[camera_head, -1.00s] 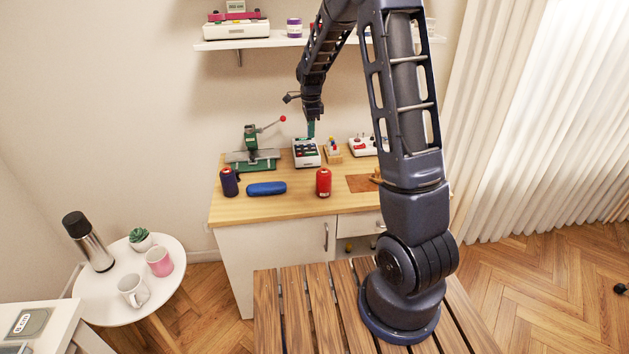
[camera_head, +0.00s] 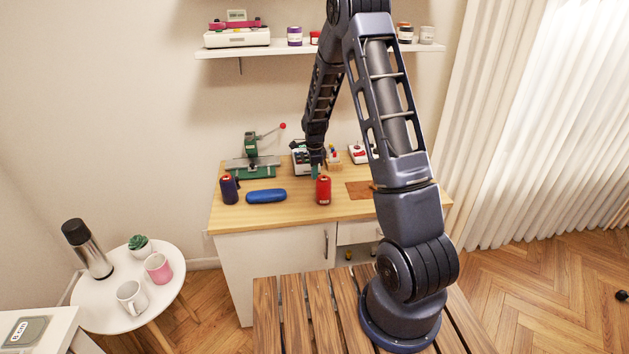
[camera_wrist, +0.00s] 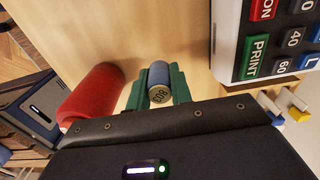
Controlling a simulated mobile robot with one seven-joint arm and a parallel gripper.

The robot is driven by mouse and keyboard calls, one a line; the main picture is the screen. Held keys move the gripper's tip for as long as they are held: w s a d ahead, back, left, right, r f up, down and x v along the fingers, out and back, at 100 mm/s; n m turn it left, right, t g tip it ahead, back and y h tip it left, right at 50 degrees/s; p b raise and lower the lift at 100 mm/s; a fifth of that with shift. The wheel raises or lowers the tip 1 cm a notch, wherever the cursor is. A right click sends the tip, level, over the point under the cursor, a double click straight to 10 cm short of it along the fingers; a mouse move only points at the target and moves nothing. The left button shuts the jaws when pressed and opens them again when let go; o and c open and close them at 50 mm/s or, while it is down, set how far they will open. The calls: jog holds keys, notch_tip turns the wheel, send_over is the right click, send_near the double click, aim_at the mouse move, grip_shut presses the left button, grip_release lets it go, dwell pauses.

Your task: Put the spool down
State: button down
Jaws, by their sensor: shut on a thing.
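My gripper (camera_head: 316,171) is low over the wooden worktop, just behind the red thread cone in the head view. The spool lies between both fingers. I cannot tell whether it touches the worktop (camera_head: 290,214). In the head view the spool cannot be made out behind the fingers and the cone.
The red cone (camera_head: 323,190) stands close to my gripper; it also shows in the wrist view (camera_wrist: 92,92). A label printer (camera_head: 300,158) is close behind. A brown patch (camera_head: 360,189) lies right.

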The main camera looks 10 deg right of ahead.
aim_at(315, 186)
jog(key=shift+f, duration=2.1)
jog(key=shift+f, duration=0.15)
jog(key=c, duration=1.3)
grip_release()
jog(key=shift+o, duration=0.2)
